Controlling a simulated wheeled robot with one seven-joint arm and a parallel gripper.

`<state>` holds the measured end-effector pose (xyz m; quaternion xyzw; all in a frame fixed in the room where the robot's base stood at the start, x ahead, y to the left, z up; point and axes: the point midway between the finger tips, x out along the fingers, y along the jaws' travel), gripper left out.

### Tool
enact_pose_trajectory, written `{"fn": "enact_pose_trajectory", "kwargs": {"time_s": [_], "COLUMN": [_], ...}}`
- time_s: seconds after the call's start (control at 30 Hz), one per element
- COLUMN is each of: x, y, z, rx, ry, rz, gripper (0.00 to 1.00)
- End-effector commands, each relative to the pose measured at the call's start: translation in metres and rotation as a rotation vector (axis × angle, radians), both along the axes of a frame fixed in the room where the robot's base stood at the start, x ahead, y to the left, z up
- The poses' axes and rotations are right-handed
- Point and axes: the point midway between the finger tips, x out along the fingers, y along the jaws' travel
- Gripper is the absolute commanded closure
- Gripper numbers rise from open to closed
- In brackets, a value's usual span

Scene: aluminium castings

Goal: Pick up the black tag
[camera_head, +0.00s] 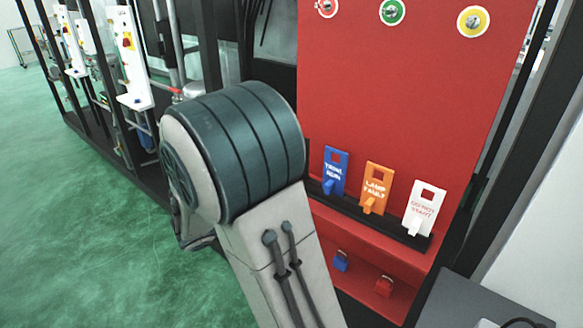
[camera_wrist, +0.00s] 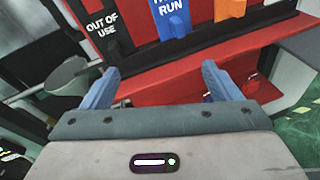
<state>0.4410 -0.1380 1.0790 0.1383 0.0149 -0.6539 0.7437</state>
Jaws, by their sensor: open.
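The black tag (camera_wrist: 103,31) with white "OUT OF USE" lettering stands upright at the left end of a dark rack in the wrist view, its top cut off by the frame. In the head view my arm hides it. My gripper (camera_wrist: 160,78) is open and empty in the wrist view. Its left fingertip is just below the black tag in the picture, apart from it as far as I can tell. Its right fingertip lies below and to the right of the blue tag. My gripper is hidden behind my arm in the head view.
Beside the black tag stand a blue tag (camera_head: 335,170), an orange tag (camera_head: 376,187) and a white tag (camera_head: 424,205) on the black rack (camera_head: 392,226) of a red panel (camera_head: 400,90). Blue (camera_head: 341,261) and red (camera_head: 384,286) padlocks hang below. Green floor (camera_head: 80,220) is clear at left.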

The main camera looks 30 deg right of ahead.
Motion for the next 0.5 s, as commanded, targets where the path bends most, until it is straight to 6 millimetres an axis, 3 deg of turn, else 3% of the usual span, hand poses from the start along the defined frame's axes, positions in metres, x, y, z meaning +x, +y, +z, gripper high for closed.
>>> {"fn": "enact_pose_trajectory", "kwargs": {"time_s": [0.1, 0.27, 0.37, 0.5], "x": [0.03, 0.05, 0.056, 0.064], "y": [0.01, 0.018, 0.01, -0.015], "z": [-0.01, -0.012, -0.011, -0.01], "rx": [-0.139, -0.232, -0.248, -0.247], "ry": [0.085, 0.132, 0.139, 0.141], "rz": [0.118, 0.194, 0.204, 0.202], "gripper": [0.16, 0.16, 0.16, 0.16]}}
